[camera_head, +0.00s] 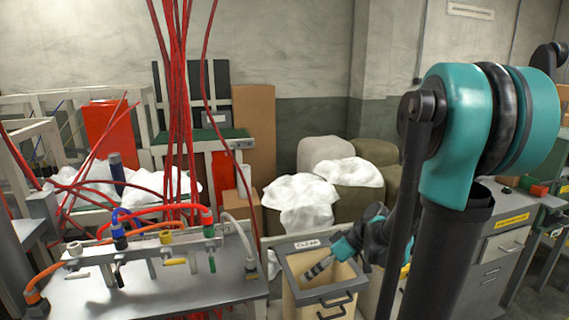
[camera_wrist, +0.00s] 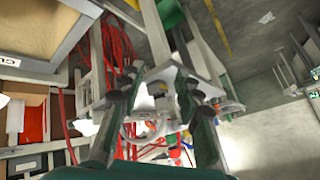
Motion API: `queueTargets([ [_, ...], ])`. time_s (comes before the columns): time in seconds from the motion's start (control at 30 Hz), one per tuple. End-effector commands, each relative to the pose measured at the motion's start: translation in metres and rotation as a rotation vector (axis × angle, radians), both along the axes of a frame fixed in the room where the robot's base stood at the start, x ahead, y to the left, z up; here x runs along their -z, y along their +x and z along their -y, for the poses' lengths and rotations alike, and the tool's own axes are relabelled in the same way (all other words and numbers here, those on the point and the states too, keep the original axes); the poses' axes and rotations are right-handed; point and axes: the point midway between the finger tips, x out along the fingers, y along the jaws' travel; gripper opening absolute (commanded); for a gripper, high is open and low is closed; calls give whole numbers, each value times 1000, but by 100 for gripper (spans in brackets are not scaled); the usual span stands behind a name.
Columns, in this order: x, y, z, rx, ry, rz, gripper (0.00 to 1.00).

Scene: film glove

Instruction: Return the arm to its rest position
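My arm rises at the right of the head view and bends down to my gripper (camera_head: 320,268), which is over or in front of the open mouth of a tan bin. In the wrist view my gripper (camera_wrist: 159,95) has its two fingers well apart, with nothing held between them. The bench with hoses and valves shows beyond the fingers there. No glove can be made out in the gripper. The exact gap between gripper and bin is hard to tell.
The dark-rimmed bin (camera_head: 292,282) stands right of the metal bench (camera_head: 150,299) with its coloured hoses. Red cables (camera_head: 178,110) hang above the bench. White film (camera_head: 303,198) covers sacks behind. Grey drawers (camera_head: 497,262) stand at the right.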

Motion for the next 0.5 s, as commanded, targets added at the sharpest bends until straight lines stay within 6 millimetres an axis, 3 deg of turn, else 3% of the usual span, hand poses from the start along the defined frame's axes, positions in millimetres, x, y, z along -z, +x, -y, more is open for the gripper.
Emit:
queueTargets([
  [0.23, 35, -40, 44, 464, -307, -129, 34],
  [0.5, 48, -61, 96, 877, -458, -79, 34],
])
